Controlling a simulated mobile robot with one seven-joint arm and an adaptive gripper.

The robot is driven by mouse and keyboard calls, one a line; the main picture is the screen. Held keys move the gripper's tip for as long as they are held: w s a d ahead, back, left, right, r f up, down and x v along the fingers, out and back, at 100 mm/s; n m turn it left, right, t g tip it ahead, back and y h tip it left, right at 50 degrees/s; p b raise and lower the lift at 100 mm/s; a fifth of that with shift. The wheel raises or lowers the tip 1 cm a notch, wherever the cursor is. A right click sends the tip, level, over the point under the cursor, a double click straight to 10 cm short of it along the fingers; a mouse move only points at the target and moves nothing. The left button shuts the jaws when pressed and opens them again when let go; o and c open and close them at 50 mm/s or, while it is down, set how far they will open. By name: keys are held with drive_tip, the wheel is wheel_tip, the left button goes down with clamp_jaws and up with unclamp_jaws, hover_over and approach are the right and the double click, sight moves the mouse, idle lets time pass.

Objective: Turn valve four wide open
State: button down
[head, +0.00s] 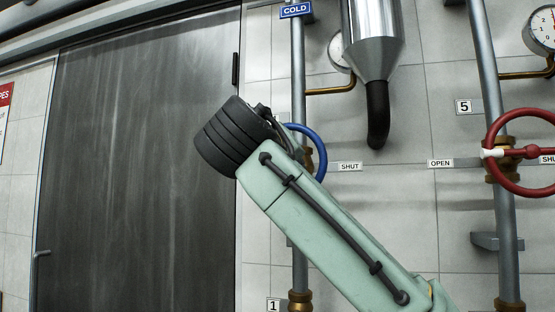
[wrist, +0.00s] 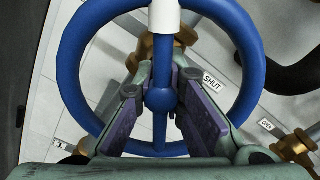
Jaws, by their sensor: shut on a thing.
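A blue handwheel (head: 318,150) sits on the grey pipe under the COLD sign, mostly hidden behind my arm in the head view. In the wrist view the blue wheel (wrist: 68,62) fills the frame, with a white mark (wrist: 165,16) at the top of its rim. My gripper (wrist: 163,88) has its purple-padded fingers on either side of the wheel's middle spoke, closed on it. A SHUT plate (head: 350,166) is right of the wheel; it also shows in the wrist view (wrist: 212,83). The wheel's number plate and OPEN plate cannot be made out.
A red handwheel (head: 493,135) stands at the right under plate 5 (head: 464,106), its white mark beside an OPEN plate (head: 440,163). A silver duct with a black elbow (head: 377,115) hangs between the pipes. A dark door (head: 130,160) is at left.

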drive_tip(key=shift+n, duration=1.1)
drive_tip(key=shift+f, duration=0.1)
drive_tip(key=c, duration=1.6)
unclamp_jaws()
drive_tip(key=shift+c, duration=0.2)
drive_tip(key=shift+s, duration=0.1)
drive_tip(key=shift+s+a, duration=0.2)
drive_tip(key=shift+s, duration=0.2)
drive_tip(key=v, duration=1.1)
